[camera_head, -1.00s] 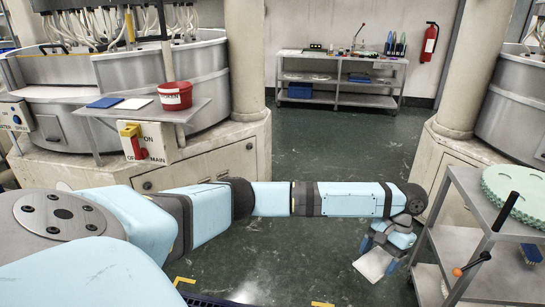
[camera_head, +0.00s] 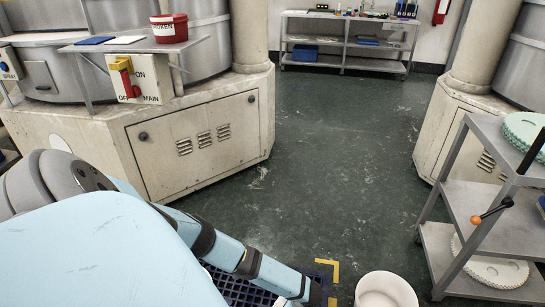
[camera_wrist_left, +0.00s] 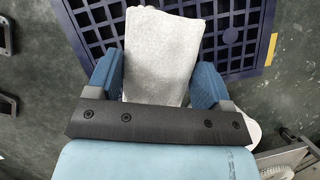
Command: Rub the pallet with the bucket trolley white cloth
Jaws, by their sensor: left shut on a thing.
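The white cloth (camera_wrist_left: 160,45) is held between the two blue fingers of my left gripper (camera_wrist_left: 155,75) in the left wrist view. The cloth hangs out flat past the fingertips, over the dark blue slotted pallet (camera_wrist_left: 230,48). I cannot tell whether cloth and pallet touch. In the head view the pallet (camera_head: 232,290) shows only partly at the bottom edge, behind my left arm. The left gripper and cloth are not visible there. My right gripper is in neither view.
A white round bucket (camera_head: 385,291) stands right of the pallet. A grey shelf trolley (camera_head: 470,200) stands at right. Yellow floor marks (camera_head: 331,268) edge the pallet corner. A machine base cabinet (camera_head: 195,140) is at left. The green floor (camera_head: 335,150) between is clear.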

